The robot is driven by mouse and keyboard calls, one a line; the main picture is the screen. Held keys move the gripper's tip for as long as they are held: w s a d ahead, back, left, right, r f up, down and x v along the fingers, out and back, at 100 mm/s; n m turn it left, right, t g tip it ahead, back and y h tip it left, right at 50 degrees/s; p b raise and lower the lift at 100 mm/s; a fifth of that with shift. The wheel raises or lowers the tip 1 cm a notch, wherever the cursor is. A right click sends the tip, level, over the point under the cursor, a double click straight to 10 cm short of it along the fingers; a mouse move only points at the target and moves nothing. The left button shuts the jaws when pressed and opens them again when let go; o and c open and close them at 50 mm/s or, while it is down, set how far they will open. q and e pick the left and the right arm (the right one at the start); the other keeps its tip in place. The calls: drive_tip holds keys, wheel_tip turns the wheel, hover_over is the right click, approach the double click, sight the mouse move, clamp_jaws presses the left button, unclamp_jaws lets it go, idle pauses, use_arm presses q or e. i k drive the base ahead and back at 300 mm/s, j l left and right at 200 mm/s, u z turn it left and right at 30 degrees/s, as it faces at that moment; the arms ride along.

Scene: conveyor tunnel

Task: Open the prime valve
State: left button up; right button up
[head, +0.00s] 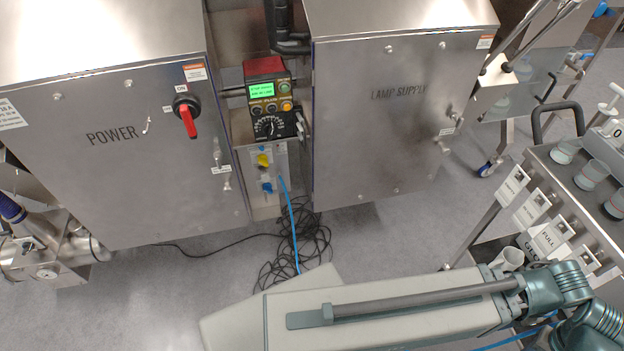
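No part in view carries a label that I can read as "prime valve", so I cannot tell which one it is. A small panel (272,206) between the two steel cabinets carries a yellow handle (263,160) and a blue handle (267,187). A blue hose runs down from beside them to the floor. Steel piping (48,262) with fittings shows at the lower left, partly cut off by the picture edge. An arm link of mine crosses the lower right. Neither gripper shows.
The POWER cabinet (110,140) has a red rotary switch (187,118). The LAMP SUPPLY cabinet (392,120) stands right of a control box with a lit green screen (263,88). Black cables (292,256) lie coiled on the floor. A cart with jars and tags (560,165) stands right.

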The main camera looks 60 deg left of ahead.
sight(261, 159)
drive_tip(key=u, duration=2.6)
